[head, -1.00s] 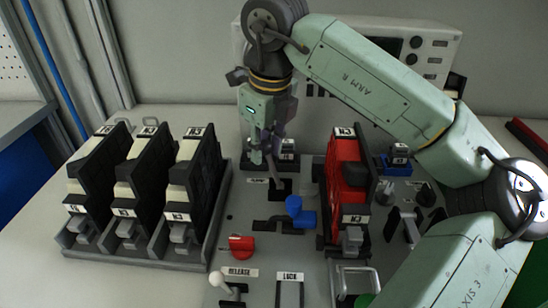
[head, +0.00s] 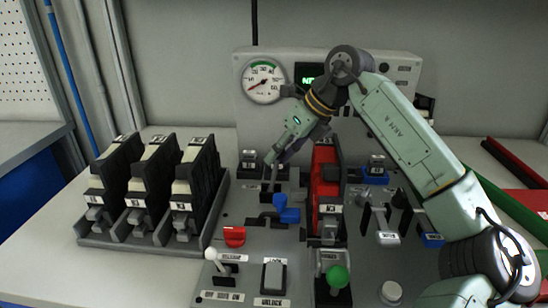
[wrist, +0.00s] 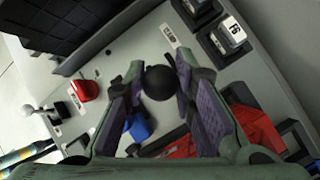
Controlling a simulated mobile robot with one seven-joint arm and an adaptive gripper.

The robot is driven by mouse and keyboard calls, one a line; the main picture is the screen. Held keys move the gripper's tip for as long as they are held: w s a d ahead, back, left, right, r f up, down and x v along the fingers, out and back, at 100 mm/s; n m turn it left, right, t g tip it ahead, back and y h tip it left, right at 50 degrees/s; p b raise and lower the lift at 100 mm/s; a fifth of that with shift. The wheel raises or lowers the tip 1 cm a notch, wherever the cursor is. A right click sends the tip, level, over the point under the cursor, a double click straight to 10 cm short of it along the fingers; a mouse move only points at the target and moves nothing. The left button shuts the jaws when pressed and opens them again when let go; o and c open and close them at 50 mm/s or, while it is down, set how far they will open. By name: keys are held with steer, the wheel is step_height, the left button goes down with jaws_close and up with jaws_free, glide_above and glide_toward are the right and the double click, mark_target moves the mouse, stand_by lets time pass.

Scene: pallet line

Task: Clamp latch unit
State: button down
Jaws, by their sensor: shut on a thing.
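My gripper (head: 273,161) is tilted, its fingers reaching down and left over the panel. In the wrist view its pads close on a round black knob (wrist: 160,83), which looks like the top of a lever; the shaft is hidden. In the head view the lever's slot lies behind the blue handle. A red latch unit (head: 326,180) with black sides stands upright in a dock right of my gripper. Part of it shows red in the wrist view (wrist: 258,124). Whether its latch is closed I cannot tell.
A rack (head: 150,238) with three black-and-cream units stands left. The blue handle (head: 287,208), red knob (head: 234,236), white-tipped lever (head: 211,255) and green knob (head: 337,277) stand close by on the panel. A gauge box (head: 264,83) stands behind.

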steer(key=shift+d+f+y, duration=0.1)
steer(key=shift+d+y, duration=0.3)
steer(key=c, duration=1.3)
jaws_free()
steer(key=v, duration=1.2)
steer(key=shift+d, duration=0.1)
